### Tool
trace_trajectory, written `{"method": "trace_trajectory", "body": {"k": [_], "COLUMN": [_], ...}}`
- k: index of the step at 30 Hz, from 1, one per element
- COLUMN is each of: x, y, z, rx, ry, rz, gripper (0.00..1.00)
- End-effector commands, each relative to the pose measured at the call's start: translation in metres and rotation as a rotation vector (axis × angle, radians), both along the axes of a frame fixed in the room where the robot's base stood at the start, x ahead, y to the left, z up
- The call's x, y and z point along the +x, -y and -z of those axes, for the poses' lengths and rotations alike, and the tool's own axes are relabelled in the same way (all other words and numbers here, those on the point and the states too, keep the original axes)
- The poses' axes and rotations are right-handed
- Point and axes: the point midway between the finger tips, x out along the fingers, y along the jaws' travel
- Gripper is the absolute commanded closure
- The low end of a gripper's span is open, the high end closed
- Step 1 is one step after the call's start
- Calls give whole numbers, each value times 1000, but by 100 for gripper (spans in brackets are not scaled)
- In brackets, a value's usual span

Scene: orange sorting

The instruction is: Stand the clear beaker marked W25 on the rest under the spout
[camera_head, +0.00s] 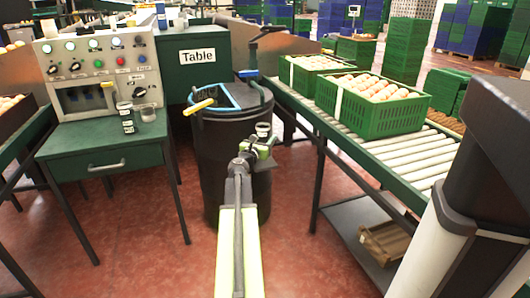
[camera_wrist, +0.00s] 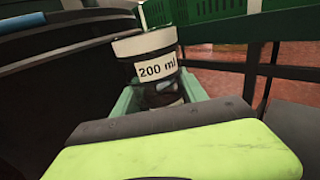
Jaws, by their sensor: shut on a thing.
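In the wrist view the beaker (camera_wrist: 146,47) stands between the green fingers (camera_wrist: 160,104), with a white rim and a label reading "200 ml". No W25 mark is readable on it. A dark upright fixture with a bent top (camera_head: 266,33), perhaps the spout, rises behind the barrel.
The black barrel (camera_head: 232,150) has a blue-edged opening and a yellow handle (camera_head: 199,106). A control panel (camera_head: 100,65) and small jars (camera_head: 126,117) stand on the green bench at left. A roller conveyor (camera_head: 375,145) with green crates (camera_head: 372,122) runs at right. Red floor is open in front.

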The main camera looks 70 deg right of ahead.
Motion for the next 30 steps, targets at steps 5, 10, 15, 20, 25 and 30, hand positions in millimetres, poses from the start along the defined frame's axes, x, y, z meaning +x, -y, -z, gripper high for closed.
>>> {"method": "trace_trajectory", "body": {"k": [5, 10, 15, 20, 25, 30], "x": [-1, -1, -1, -1, -1, -1], "y": [0, 0, 0, 0, 0, 0], "z": [21, 44, 39, 43, 42, 42], "rx": [0, 0, 0, 0, 0, 0], "ry": [0, 0, 0, 0, 0, 0], "rz": [0, 0, 0, 0, 0, 1], "gripper": [97, 97, 97, 97, 33, 28]}}
